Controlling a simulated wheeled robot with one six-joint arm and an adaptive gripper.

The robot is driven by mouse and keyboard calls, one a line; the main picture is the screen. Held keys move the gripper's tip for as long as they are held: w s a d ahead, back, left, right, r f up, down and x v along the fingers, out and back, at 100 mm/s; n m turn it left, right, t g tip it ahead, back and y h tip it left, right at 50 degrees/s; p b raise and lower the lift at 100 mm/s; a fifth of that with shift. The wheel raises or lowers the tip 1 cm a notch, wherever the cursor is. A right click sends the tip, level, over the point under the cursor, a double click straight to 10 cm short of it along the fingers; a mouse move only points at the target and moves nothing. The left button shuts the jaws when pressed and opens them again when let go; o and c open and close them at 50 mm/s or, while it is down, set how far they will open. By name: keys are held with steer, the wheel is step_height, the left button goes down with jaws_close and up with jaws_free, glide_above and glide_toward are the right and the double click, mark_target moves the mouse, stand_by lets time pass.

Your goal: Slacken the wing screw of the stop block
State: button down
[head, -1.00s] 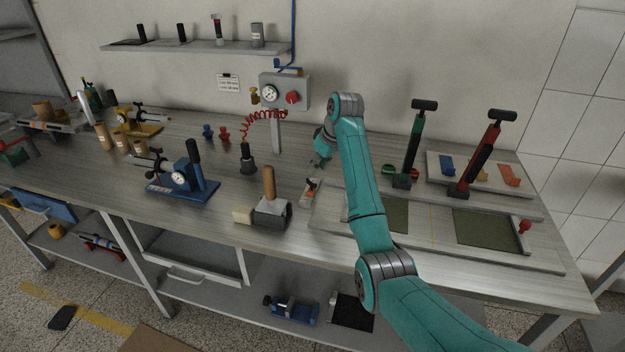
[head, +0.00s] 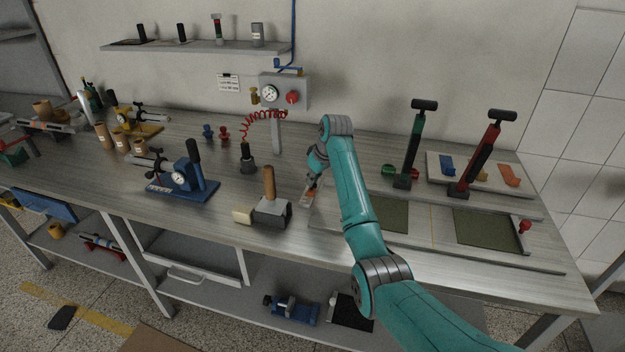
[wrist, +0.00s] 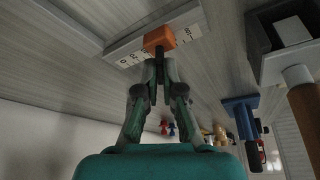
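The stop block is a small orange block (wrist: 160,38) on a pale scale strip with printed marks (wrist: 130,60) in the wrist view. A dark piece, apparently its wing screw (wrist: 158,51), stands out from the block towards my gripper. My gripper (wrist: 159,66) is partly open, with a narrow gap between its fingertips, which are right at the dark piece. Whether they touch it I cannot tell. In the head view my gripper (head: 314,182) is low over the stop block (head: 309,194), whose details are too small to read.
A wooden-handled tool on a dark block (head: 270,210) stands just left of the stop block. A blue press with a gauge (head: 183,180) is farther left. A grey post (head: 277,135) with a red coiled hose stands behind. Two upright levers (head: 414,145) are to the right.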

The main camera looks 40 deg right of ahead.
steer(key=shift+n+g+y, duration=0.3)
steer(key=shift+n+y, duration=0.4)
steer(key=shift+n, duration=1.3)
steer(key=c, duration=1.3)
jaws_free()
steer(key=shift+d+r, duration=0.1)
steer(key=v, duration=1.1)
steer(key=shift+s+d+r, duration=0.1)
steer(key=shift+s+r, duration=0.1)
steer(key=shift+r, duration=0.15)
